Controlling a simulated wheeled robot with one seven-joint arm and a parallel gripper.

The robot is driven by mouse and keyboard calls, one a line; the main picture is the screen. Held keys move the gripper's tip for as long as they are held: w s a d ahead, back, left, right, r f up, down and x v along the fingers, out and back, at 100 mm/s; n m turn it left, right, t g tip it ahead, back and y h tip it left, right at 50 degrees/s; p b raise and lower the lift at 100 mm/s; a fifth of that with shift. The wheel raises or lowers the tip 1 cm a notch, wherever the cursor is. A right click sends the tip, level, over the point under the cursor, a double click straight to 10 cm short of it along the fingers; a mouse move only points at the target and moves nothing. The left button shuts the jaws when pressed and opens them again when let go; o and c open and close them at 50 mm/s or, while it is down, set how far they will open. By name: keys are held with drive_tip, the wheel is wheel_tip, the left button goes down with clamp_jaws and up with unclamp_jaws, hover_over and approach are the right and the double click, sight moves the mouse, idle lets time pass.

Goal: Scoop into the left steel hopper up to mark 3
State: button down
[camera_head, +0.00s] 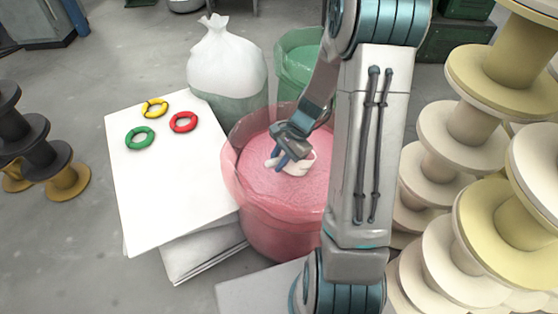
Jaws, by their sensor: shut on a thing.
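My gripper (280,155) reaches down into a translucent red bin (232,170) in the middle of the camera_head view. It is shut on a small whitish scoop (303,166). The scoop is at or just above the pink material (260,185) in the bin; I cannot tell how deep it sits or whether it holds anything. My arm hides the bin's right side. I cannot make out a steel hopper or a mark 3 in this view.
A white board (165,200) bears yellow (155,107), red (184,122) and green (139,138) rings. A tied white sack (226,65) and a green bin (296,72) stand behind. Pale spools (450,130) crowd the right. Dark spools (35,145) stand left.

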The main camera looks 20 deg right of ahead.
drive_tip(key=shift+h, duration=0.6)
drive_tip(key=r+p, duration=0.1)
drive_tip(key=r, duration=0.1)
drive_tip(key=a+r+p, duration=0.1)
drive_tip(key=r+p, duration=0.2)
drive_tip(key=r, duration=0.1)
drive_tip(key=shift+s+a+r, duration=0.2)
drive_tip(key=shift+s+r, duration=0.1)
drive_tip(key=shift+r, duration=0.05)
drive_tip(key=shift+s+a+r+t+h+p, duration=0.1)
drive_tip(key=shift+a+r+t+h+p, duration=0.1)
drive_tip(key=shift+r+p, duration=0.25)
drive_tip(key=shift+s+a+r+t+h+p, duration=0.1)
drive_tip(key=shift+r+t+h+p, duration=0.1)
drive_tip(key=shift+r+p, duration=0.25)
drive_tip(key=shift+s+a+r+t+h+p, duration=0.15)
drive_tip(key=shift+a+r+t+h+p, duration=0.2)
drive_tip(key=shift+r+h+p, duration=0.6)
drive_tip(key=shift+a+p, duration=0.15)
drive_tip(key=shift+p, duration=0.85)
drive_tip(key=r+t+h+p, duration=0.1)
drive_tip(key=r+p, duration=0.1)
drive_tip(key=p, duration=0.1)
drive_tip(key=shift+s+n+p, duration=0.1)
drive_tip(key=shift+n+p, duration=0.2)
drive_tip(key=shift+p, duration=0.55)
